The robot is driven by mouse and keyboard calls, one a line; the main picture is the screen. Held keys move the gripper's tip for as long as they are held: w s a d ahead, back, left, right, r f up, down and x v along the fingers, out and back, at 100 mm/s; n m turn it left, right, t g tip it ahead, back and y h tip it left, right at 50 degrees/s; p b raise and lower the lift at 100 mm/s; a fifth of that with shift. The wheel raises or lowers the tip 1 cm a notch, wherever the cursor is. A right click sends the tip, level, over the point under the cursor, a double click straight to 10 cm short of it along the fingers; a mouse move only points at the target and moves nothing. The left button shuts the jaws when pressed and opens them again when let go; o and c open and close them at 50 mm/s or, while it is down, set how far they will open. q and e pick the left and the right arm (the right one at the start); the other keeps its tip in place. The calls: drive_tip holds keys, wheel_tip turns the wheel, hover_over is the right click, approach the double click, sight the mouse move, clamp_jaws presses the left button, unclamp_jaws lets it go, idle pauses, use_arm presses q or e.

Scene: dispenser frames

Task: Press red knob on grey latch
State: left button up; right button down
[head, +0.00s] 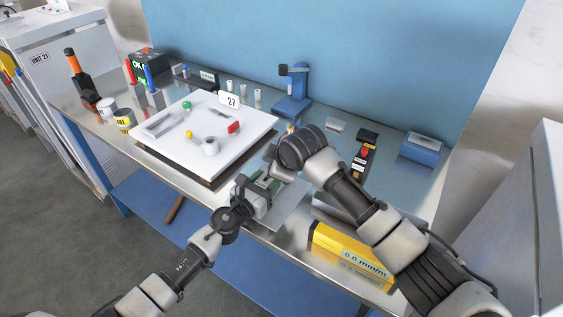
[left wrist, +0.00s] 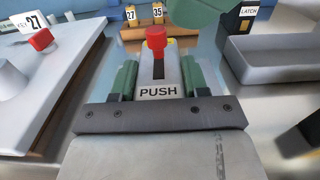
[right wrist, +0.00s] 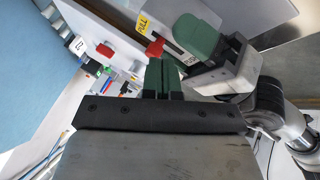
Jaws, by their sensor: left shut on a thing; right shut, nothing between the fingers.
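The grey latch (left wrist: 158,77) with a PUSH label and a slot is between the green fingers of my left gripper (left wrist: 158,78), which is shut on it. Its red knob (left wrist: 156,38) stands at the far end of the slot. In the right wrist view the latch's red knob (right wrist: 154,48) is by a yellow PULL label (right wrist: 146,22). My right gripper (right wrist: 160,76) is shut and empty, its tips close to the knob; I cannot tell if they touch. In the head view both grippers meet at the bench's front, and the arms hide the latch.
A white panel (head: 160,155) labelled 27, with another red knob (head: 233,127), lies left on the metal bench. A yellow level box (head: 345,252) is at the front right. A grey tray (left wrist: 280,60) is beside a LATCH sign (left wrist: 248,12). A blue stand (head: 292,100) is behind.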

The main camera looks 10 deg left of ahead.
drive_tip(key=v, duration=0.8)
drive_tip(key=shift+r, duration=0.1)
use_arm(q)
drive_tip(key=o, duration=1.2)
